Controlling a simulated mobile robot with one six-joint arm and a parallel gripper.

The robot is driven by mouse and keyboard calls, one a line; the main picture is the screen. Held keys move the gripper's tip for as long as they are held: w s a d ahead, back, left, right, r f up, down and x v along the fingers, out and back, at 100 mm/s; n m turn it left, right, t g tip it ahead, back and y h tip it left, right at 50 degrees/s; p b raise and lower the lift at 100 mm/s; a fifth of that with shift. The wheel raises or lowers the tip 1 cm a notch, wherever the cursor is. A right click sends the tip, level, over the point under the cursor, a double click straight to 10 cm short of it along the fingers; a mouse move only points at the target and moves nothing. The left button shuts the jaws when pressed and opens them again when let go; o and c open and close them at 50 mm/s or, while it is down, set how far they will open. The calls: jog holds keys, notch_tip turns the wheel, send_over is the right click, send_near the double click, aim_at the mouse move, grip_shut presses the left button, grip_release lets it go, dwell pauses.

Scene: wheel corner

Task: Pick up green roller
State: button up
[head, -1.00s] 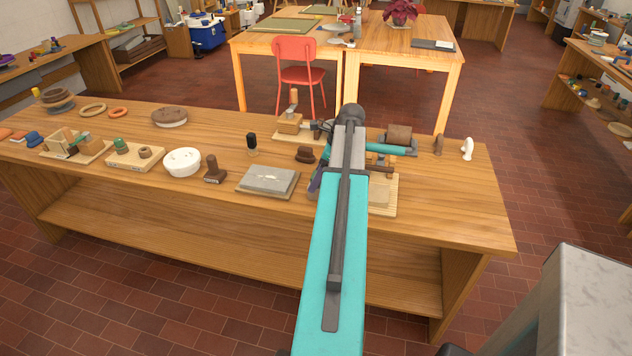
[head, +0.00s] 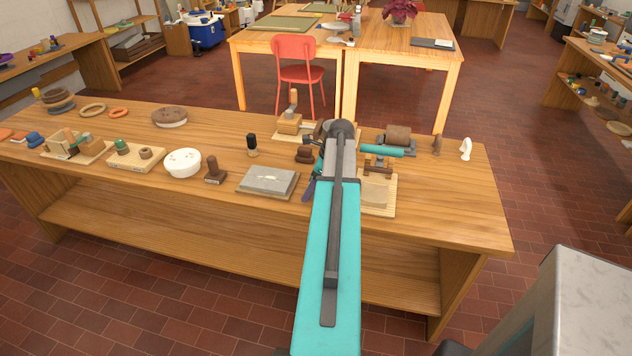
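A teal-green cylinder (head: 382,150) lies or hangs right of my arm's far end, near the back right of the workbench. Its left end is hidden, and I cannot tell whether it is the green roller or part of my arm. A small green piece (head: 121,143) stands on a wooden board at the left of the bench. My arm reaches over the front edge of the bench, and its far joint covers the area behind it. My gripper's fingers are hidden there, so neither their opening nor anything between them shows.
The wooden bench (head: 455,215) holds a grey slab (head: 268,180), a white round dish (head: 183,162), a brown roller on a stand (head: 398,135) and a white knob-like piece (head: 465,149). The bench's right front is clear. A red chair (head: 298,72) stands behind.

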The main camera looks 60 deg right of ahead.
dwell(0.5)
jog(key=c, duration=1.6)
jog(key=shift+r, duration=0.15)
jog(key=shift+r+b, duration=1)
jog(key=shift+r, duration=3.9)
